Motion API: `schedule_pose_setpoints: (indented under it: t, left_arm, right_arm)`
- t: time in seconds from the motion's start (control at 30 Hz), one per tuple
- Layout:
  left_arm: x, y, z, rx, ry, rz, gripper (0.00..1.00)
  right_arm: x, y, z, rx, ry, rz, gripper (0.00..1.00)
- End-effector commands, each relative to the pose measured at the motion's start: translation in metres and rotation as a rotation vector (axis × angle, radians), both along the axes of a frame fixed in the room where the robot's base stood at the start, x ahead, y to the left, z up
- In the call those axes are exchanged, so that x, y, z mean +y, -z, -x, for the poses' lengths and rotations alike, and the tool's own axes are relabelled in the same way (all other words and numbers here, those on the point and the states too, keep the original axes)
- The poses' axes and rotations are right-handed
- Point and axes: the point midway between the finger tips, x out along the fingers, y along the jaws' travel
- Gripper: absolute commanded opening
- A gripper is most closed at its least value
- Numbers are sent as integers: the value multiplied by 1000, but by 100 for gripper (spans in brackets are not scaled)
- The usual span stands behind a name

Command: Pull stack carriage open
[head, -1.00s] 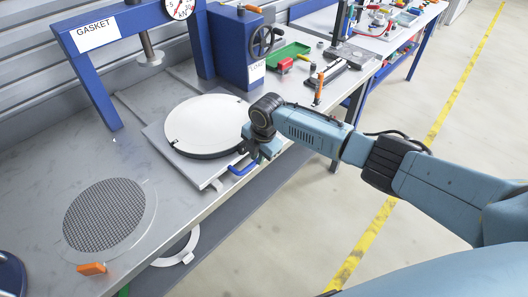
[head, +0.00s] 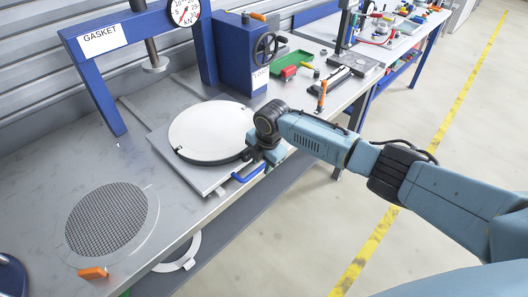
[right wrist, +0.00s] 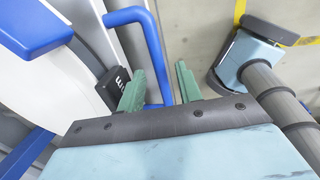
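The stack carriage (head: 205,178) is a flat grey plate on the bench, with a round white disc (head: 212,130) on it. A blue bar handle (head: 248,174) sticks out from its front edge. My right gripper (head: 266,160) is at this handle, pointing down, partly hidden by its own wrist in the head view. In the right wrist view its two green fingers (right wrist: 160,70) are apart, and the blue handle (right wrist: 128,15) runs between them. Gaps show beside the bar; I cannot tell whether a finger touches it. My left gripper is not in view.
A blue press frame labelled GASKET (head: 103,38) stands behind the carriage, beside a blue unit with a handwheel (head: 266,46). A round mesh disc (head: 107,219) and an orange block (head: 93,273) lie front left. Open floor lies in front of the bench.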

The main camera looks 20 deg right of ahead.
Motion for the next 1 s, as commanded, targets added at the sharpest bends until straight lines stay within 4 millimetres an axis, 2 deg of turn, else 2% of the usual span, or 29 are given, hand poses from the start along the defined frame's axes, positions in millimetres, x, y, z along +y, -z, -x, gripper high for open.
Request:
schedule_pose_setpoints:
  t: [0.17, 0.4, 0.6, 0.77, 1.0]
  left_arm:
    - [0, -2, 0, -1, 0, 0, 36]
    - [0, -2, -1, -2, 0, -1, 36]
    - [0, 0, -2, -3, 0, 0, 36]
    - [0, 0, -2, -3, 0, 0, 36]
    - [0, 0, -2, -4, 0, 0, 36]
  right_arm:
    - [-3, -29, 3, -6, -1, -1, 35]
    - [-7, -83, 13, -6, -2, -2, 35]
    - [-10, -114, 18, -4, -1, -2, 35]
    - [-11, -125, 21, -2, 0, 0, 35]
    - [-11, -127, 21, -1, 0, 0, 35]
